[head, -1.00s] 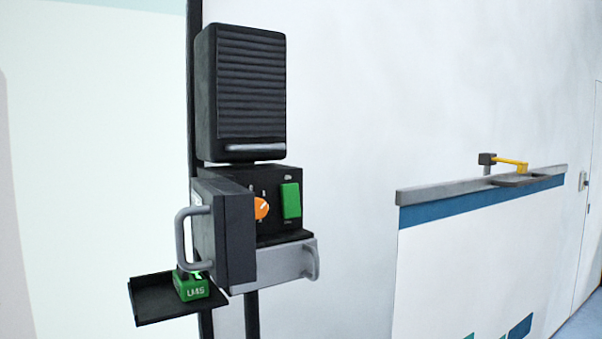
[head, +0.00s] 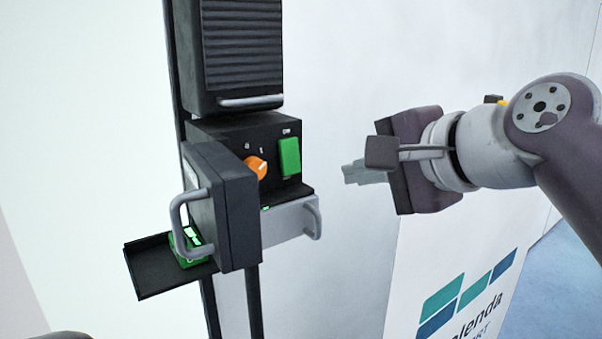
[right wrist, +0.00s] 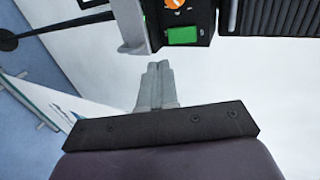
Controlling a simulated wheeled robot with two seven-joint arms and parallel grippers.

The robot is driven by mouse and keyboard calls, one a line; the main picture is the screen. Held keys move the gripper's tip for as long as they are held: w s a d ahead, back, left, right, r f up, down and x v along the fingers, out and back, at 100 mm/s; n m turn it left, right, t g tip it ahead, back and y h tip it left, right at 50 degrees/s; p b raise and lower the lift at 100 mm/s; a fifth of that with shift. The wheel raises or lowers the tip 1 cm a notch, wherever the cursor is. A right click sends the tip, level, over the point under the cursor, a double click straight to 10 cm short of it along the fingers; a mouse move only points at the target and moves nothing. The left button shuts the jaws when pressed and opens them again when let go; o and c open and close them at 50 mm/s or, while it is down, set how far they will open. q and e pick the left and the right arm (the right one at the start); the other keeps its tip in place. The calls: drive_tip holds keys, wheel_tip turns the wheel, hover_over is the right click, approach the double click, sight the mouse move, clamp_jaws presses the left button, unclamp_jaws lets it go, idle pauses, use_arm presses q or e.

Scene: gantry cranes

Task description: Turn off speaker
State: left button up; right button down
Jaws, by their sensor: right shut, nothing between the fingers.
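The black speaker (head: 240,50) with a ribbed front is mounted on a pole at the upper left of the head view. Below it is a black control box (head: 222,128) with an orange knob (head: 256,168) and a green rocker switch (head: 289,157) marked with small lettering. In the right wrist view the green switch (right wrist: 182,36) and part of the orange knob (right wrist: 173,4) show at the top. My right gripper (head: 348,173) is shut and empty, to the right of the switch and apart from it. Its closed fingers (right wrist: 157,68) point toward the box. My left gripper is not in view.
A black hinged door (head: 236,210) with a grey handle (head: 180,225) stands open at the box's left. A grey drawer-like front (head: 285,222) with a handle is below the switch. A black tray (head: 150,270) holds a green block (head: 188,247). The wall right of the box is clear.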

sight(290, 156)
drive_tip(key=x, duration=0.9)
drive_tip(key=r+x, duration=0.1)
drive_tip(key=x, duration=0.4)
drive_tip(key=shift+w+a+f+p, duration=0.1)
drive_tip(key=shift+w+a+p, duration=0.15)
drive_tip(key=shift+w+p, duration=0.15)
drive_tip(key=shift+s, duration=0.1)
